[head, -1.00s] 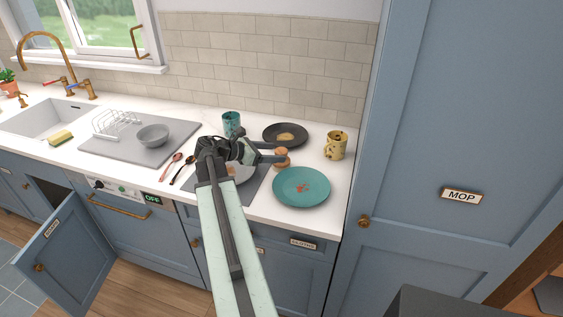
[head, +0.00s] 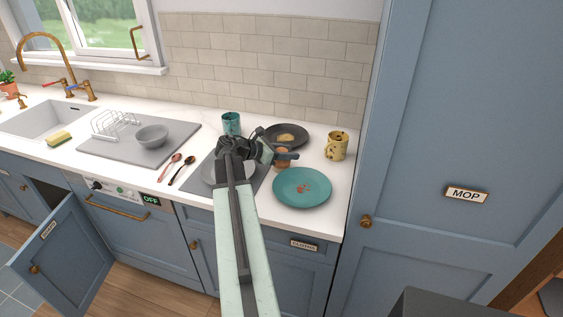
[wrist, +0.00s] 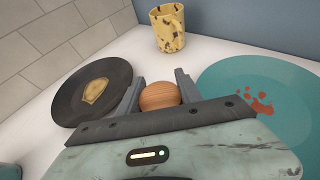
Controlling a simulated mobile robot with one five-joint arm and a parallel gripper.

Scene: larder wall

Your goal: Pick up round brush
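The round brush (head: 282,161) stands on the white counter between the dark plate and the teal plate. Its round wooden knob (wrist: 160,95) shows in the wrist view. In the wrist view the two fingers of my gripper (wrist: 160,88) stand apart, one on each side of the knob. I see no clear grip on it. The lower part of the brush is hidden.
A teal plate (head: 302,188) with red stains is close on the right. A dark plate (head: 287,136) with a food scrap lies behind, and a stained yellow mug (head: 337,146) stands at back right. A teal mug (head: 231,122) stands behind my arm. A tall cupboard (head: 440,120) bounds the right.

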